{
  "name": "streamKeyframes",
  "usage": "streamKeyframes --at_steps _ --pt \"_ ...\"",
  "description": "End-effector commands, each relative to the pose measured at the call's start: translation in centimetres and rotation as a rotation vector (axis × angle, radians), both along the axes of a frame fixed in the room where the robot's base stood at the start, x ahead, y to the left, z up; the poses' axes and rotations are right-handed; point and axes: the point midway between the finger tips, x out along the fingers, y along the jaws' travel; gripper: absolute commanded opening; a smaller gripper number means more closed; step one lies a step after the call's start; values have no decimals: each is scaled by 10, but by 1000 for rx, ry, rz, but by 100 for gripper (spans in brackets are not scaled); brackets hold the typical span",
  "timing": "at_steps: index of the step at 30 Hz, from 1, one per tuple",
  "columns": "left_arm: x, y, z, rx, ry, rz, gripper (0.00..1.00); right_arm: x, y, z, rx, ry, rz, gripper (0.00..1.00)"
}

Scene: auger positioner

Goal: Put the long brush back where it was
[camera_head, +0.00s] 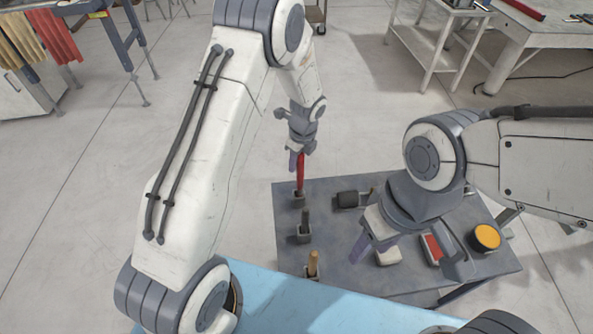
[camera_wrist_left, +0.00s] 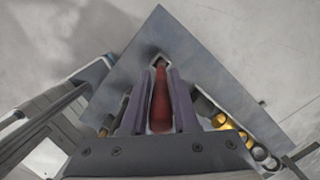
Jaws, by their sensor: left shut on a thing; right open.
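A red-handled tool, which I take for the long brush (camera_head: 300,174), stands upright under my left gripper (camera_head: 298,153) at the far left corner of the grey table. My left gripper is shut on its red handle, which also shows between the fingers in the left wrist view (camera_wrist_left: 160,100). The handle's lower end meets a small square holder (camera_head: 299,199); I cannot tell how deep it sits in it. The bristles are not visible. My right gripper (camera_head: 408,252) is open and empty above the right part of the table.
Two more holders carry a dark-handled tool (camera_head: 306,220) and a wooden-handled tool (camera_head: 313,262). A dark cylinder (camera_head: 348,199), a pale block (camera_head: 388,257), a red item (camera_head: 432,246) and an orange-topped round tin (camera_head: 487,236) share the grey table (camera_head: 350,276). A blue surface (camera_head: 290,306) is nearest.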

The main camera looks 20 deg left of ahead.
Motion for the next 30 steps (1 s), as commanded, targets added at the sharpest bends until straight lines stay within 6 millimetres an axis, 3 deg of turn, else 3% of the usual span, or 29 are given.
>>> streamKeyframes --at_steps 6,14,15,17,26,30 --pt "0 0 -32 -1 1 0 0 0 0 5 0 0 0 50" --pt "0 0 -36 -2 -2 1 0 0 0 5 0 0 0 50" --pt "0 -1 -36 -2 -2 1 40 0 0 5 0 0 0 50" --pt "0 0 -36 -1 -1 1 59 0 0 5 0 0 0 50" --pt "0 0 -35 -1 -1 1 59 0 0 5 0 0 0 50" --pt "0 -2 -26 -2 -4 0 59 0 0 2 0 0 0 50"
